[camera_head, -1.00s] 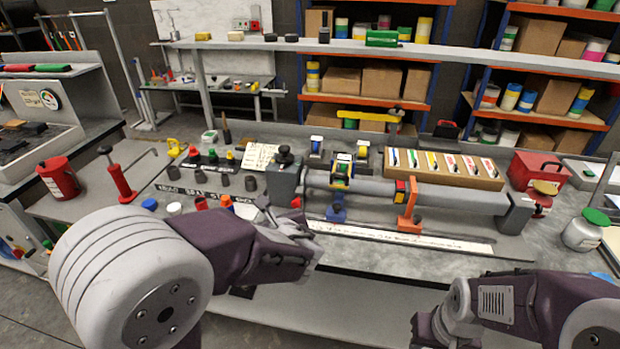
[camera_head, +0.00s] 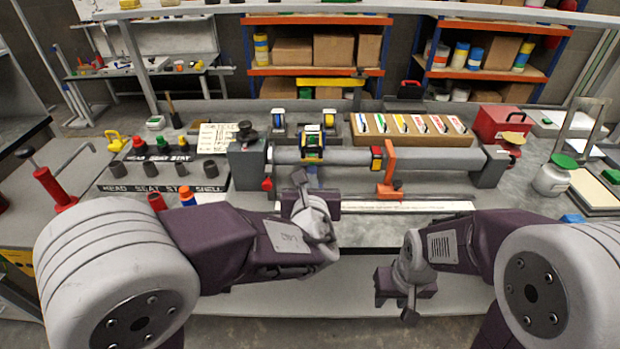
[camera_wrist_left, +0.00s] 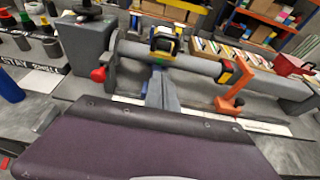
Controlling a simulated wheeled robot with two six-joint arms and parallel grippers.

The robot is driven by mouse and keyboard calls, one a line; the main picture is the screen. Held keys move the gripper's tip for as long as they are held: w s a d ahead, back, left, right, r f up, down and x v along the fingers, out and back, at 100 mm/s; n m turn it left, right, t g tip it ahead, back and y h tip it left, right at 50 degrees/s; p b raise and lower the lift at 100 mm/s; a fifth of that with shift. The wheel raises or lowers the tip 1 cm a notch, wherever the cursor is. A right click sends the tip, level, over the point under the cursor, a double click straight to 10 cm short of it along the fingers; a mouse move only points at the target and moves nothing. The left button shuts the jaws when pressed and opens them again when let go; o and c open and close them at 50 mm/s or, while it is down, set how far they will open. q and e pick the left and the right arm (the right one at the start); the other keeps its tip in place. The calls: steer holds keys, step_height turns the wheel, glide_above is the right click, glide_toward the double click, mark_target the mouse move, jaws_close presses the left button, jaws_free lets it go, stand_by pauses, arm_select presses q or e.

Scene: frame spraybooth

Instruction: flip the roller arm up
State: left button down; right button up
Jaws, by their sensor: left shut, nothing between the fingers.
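A grey tube (camera_head: 340,157) lies level across the bench in a holder. An orange arm (camera_head: 388,170) stands at it right of centre, beside a red, yellow and black block; it also shows in the wrist view (camera_wrist_left: 237,92). A blue, yellow and black roller unit (camera_head: 312,140) sits left of centre on the tube. I cannot tell for sure which part is the roller arm. My left gripper (camera_head: 299,178) is shut and empty in front of the tube, below the roller unit; its fingers show in the wrist view (camera_wrist_left: 160,85). My right gripper (camera_head: 411,308) hangs before the bench, fingers unclear.
A dark knob (camera_head: 246,130) tops the grey left end block, with a red knob (camera_head: 267,184) below. A wooden tray (camera_head: 410,138) of coloured cards stands behind the tube. A red box (camera_head: 500,123) and a jar (camera_head: 553,177) are at right. A white strip lies in front.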

arm_select(q)
steer(key=shift+x, duration=4.15)
steer(key=shift+a+f, duration=0.1)
steer(key=shift+a, duration=0.05)
